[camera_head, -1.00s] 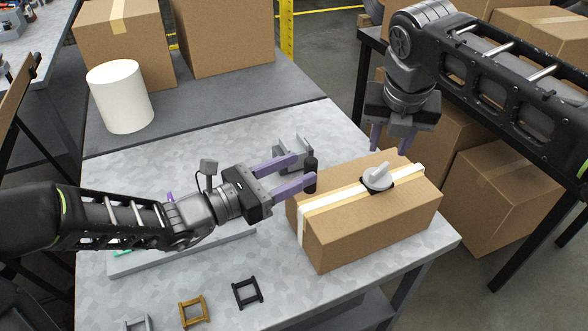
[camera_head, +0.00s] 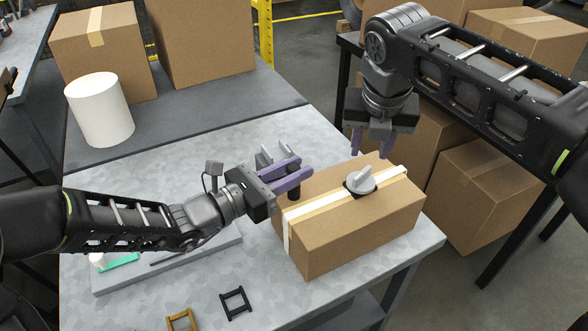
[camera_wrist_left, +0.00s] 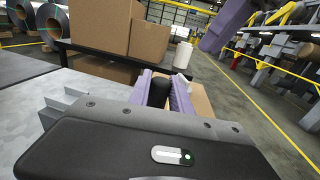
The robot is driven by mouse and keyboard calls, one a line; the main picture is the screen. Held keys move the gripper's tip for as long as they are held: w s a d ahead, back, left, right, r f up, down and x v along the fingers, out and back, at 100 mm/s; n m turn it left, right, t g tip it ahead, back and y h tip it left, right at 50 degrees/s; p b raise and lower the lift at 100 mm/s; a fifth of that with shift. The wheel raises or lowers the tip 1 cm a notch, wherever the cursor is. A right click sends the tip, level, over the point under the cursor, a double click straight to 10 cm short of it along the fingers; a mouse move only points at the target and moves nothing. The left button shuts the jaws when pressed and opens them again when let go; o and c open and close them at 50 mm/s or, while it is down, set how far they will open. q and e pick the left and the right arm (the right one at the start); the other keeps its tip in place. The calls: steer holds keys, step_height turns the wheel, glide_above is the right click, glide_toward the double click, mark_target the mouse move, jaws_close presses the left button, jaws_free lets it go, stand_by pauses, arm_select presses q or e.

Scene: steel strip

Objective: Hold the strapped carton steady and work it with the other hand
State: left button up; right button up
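The strapped carton (camera_head: 350,232) lies on the steel-topped table near its right front edge. A white strap (camera_head: 385,180) runs along its top and down its left end. A grey-white knob (camera_head: 361,180) on a black base sits on the strap. A black upright handle (camera_head: 294,193) stands at the carton's left end; how it is fixed is hidden. It also shows in the left wrist view (camera_wrist_left: 160,92). My left gripper (camera_head: 300,170) has its purple fingers closed around the handle. My right gripper (camera_head: 372,143) hangs open and empty behind and above the carton.
A grey bracket (camera_head: 272,155) stands just behind my left fingers. A black frame (camera_head: 235,303) and a yellow frame (camera_head: 181,321) lie at the table's front. A white cylinder (camera_head: 100,110) and cartons (camera_head: 100,60) stand at the back left. More cartons (camera_head: 480,195) are at right.

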arm_select(q)
jaws_close()
stand_by(1.9)
